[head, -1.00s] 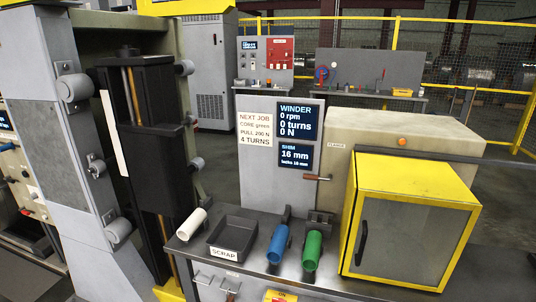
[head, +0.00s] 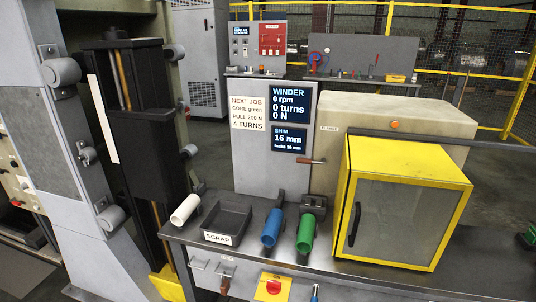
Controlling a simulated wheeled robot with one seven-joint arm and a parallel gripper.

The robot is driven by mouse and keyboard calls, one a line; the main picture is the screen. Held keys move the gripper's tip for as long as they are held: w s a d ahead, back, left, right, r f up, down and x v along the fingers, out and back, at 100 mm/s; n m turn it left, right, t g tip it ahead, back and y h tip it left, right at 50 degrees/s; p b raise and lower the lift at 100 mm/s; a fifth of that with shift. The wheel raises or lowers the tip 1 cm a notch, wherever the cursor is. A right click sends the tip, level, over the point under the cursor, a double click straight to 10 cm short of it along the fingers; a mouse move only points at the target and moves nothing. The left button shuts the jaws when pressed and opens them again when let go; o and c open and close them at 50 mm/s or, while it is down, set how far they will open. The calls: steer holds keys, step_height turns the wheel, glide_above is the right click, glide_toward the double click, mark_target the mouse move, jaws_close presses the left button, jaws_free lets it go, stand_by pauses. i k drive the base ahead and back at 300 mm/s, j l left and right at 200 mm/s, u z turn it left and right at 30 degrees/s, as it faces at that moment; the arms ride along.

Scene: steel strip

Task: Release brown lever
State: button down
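A lever with a brown handle (head: 311,161) sticks out sideways at the right edge of the grey winder panel (head: 255,165), below the display that reads shim 16 mm. Another brown handle (head: 224,286) hangs at the front of the bench, below the scrap tray; its lower end is cut off or unclear. I cannot tell from this view whether either is latched. My gripper is not in view.
The bench (head: 345,268) carries a white tube (head: 185,209), a scrap tray (head: 240,212), a blue tube (head: 271,227), a green tube (head: 305,233) and a yellow-framed box (head: 410,270). A red switch (head: 273,287) sits on its front. A tall machine (head: 145,150) stands left.

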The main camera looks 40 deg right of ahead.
mark_target(307, 161)
steer(key=i+j, duration=0.15)
steer(key=i, duration=0.3)
steer(key=i+j, duration=0.15)
steer(key=i, duration=0.3)
